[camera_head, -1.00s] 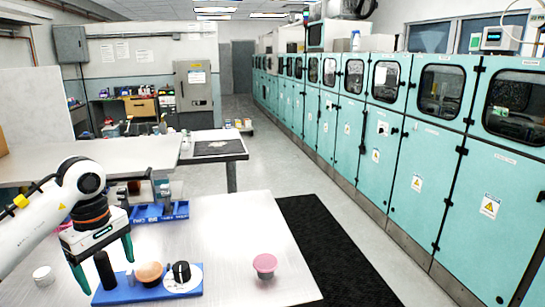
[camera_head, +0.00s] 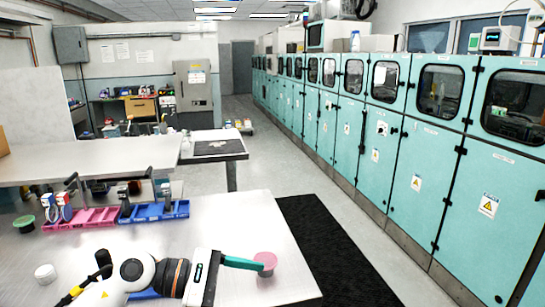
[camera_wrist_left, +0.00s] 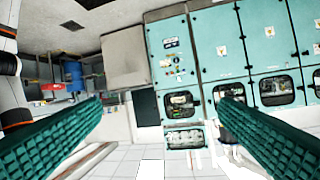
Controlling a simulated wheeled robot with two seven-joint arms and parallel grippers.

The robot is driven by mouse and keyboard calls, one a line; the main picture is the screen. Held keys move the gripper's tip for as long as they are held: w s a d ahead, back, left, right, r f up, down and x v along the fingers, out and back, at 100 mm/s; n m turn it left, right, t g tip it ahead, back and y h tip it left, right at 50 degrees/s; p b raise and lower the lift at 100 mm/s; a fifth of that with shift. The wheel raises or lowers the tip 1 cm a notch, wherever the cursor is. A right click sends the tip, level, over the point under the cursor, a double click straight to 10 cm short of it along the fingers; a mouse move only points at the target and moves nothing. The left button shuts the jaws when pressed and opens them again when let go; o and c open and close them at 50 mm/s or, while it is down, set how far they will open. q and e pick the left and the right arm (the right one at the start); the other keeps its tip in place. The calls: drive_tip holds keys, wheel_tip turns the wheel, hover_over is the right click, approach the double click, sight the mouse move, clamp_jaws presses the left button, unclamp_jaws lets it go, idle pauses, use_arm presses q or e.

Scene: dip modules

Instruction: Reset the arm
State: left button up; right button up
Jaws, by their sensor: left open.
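My left gripper (camera_head: 258,266) is level above the table's front, its teal fingers pointing right. In the head view one finger overlaps the edge of a pink-topped cup (camera_head: 267,260); I cannot tell whether they touch. In the left wrist view the fingers of this gripper (camera_wrist_left: 160,105) are wide apart with nothing between them. A blue base (camera_head: 145,294) shows only as a sliver behind my left arm, and the items on it are hidden. My right gripper is not in view.
The table (camera_head: 240,215) also bears pink bins (camera_head: 85,220), blue bins (camera_head: 155,213), a green-rimmed pot (camera_head: 24,223) and a small white cup (camera_head: 45,273). Teal cabinets (camera_head: 410,150) line the right side beyond a black mat (camera_head: 325,245). The table's back right is clear.

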use_arm(q)
drive_tip(key=w+a+r+n+t, duration=0.1)
drive_tip(key=a+r+n+t, duration=0.1)
drive_tip(key=n+t, duration=0.85)
drive_tip(key=w+a+r+n+t, duration=0.1)
drive_tip(key=a+r+n+t, duration=0.15)
drive_tip(key=n+t, duration=0.8)
drive_tip(key=s+a+f+n+g+y, duration=0.2)
drive_tip(key=a+f+n+g+y, duration=0.25)
drive_tip(key=f+n+y, duration=0.6)
drive_tip(key=s+a+f+n+g+y, duration=0.3)
drive_tip(key=a+f+n+y, duration=0.3)
drive_tip(key=n, duration=0.8)
drive_tip(key=s+a+f+n+g+h, duration=0.1)
drive_tip(key=s+f+n+g, duration=0.35)
drive_tip(key=s+f, duration=0.4)
drive_tip(key=s+f+n+g+h, duration=0.1)
drive_tip(key=s+f+n+g, duration=0.35)
drive_tip(key=s, duration=0.75)
wheel_tip(320, 180, down, 30)
drive_tip(key=s+m+g, duration=0.2)
drive_tip(key=g, duration=0.2)
drive_tip(key=s+a+f, duration=0.3)
drive_tip(key=s+f, duration=1)
drive_tip(key=s, duration=0.2)
drive_tip(key=shift+s+f+y, duration=0.2)
drive_tip(key=shift+y, duration=0.15)
